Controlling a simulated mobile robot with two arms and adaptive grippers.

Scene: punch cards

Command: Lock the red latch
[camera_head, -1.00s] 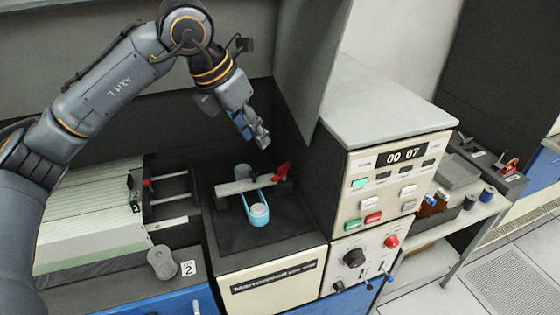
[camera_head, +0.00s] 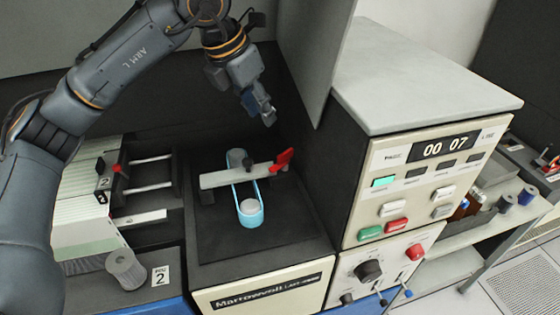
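The red latch (camera_head: 283,159) sits at the right end of a pale grey bar (camera_head: 220,178). Its red part tilts up to the right. The bar lies across a light blue looped band (camera_head: 249,200) on the dark top of the Martowevit machine (camera_head: 205,242). My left gripper (camera_head: 268,117) hangs above and slightly behind the latch, apart from it, pointing down. Its fingers look close together, with nothing visible between them, but their opening is unclear at this angle. My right gripper is not in view.
A control box (camera_head: 425,100) with a display reading 00 07 and several buttons stands close on the right. A card tray (camera_head: 85,205) with rails is on the left, with a grey cylinder (camera_head: 126,270) in front. A dark wall stands behind.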

